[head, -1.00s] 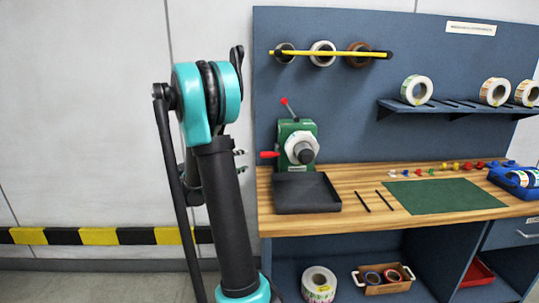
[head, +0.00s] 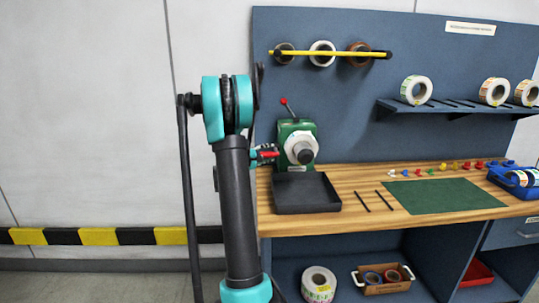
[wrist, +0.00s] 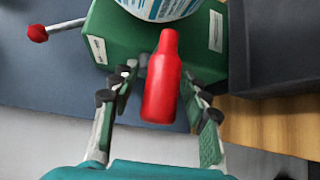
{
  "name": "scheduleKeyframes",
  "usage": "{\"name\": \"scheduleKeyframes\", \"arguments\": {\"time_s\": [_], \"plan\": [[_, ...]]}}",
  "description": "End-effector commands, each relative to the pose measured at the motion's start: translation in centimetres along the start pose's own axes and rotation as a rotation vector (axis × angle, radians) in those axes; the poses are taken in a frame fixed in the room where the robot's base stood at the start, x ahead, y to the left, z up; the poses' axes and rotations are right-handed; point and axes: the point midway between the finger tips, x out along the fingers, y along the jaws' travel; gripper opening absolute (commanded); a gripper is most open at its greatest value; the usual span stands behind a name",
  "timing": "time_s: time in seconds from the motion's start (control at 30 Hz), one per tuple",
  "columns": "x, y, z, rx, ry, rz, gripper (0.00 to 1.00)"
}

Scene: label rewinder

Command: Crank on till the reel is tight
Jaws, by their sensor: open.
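The green label rewinder (head: 285,130) stands at the left end of the wooden bench, with a white reel (head: 300,147) on its front. In the wrist view the reel (wrist: 158,8) shows only at the top edge. The red crank handle (wrist: 163,80) sticks out of the green body toward my wrist camera. My gripper (wrist: 160,108) is open, with one finger on each side of the red handle and visible gaps between. In the head view my gripper (head: 266,153) is at the handle, partly hidden by my arm. A lever with a red knob (wrist: 38,33) is at the upper left.
A black tray (head: 304,193) sits just in front of the rewinder, and its wall (wrist: 262,115) is close on the right in the wrist view. A green mat (head: 442,195) and two dark rods (head: 376,201) lie further right. Tape rolls hang on a yellow bar (head: 330,53) above.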

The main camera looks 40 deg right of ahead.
Motion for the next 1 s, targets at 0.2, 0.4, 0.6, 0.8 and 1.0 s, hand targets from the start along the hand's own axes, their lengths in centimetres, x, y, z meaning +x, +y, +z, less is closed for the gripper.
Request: {"name": "scheduleKeyframes", "arguments": {"time_s": [0.2, 0.4, 0.6, 0.8, 1.0], "plan": [[0.87, 0.00, 0.02, 0.000, 0.001, 0.000, 0.46], [0.87, 0.00, 0.02, 0.000, 0.001, 0.000, 0.46], [0.86, 0.00, 0.02, 0.000, 0.001, 0.000, 0.22], [0.85, -0.01, 0.02, 0.000, 0.001, 0.000, 0.00], [0.84, -0.05, 0.03, 0.001, 0.000, -0.001, 0.00]]}}
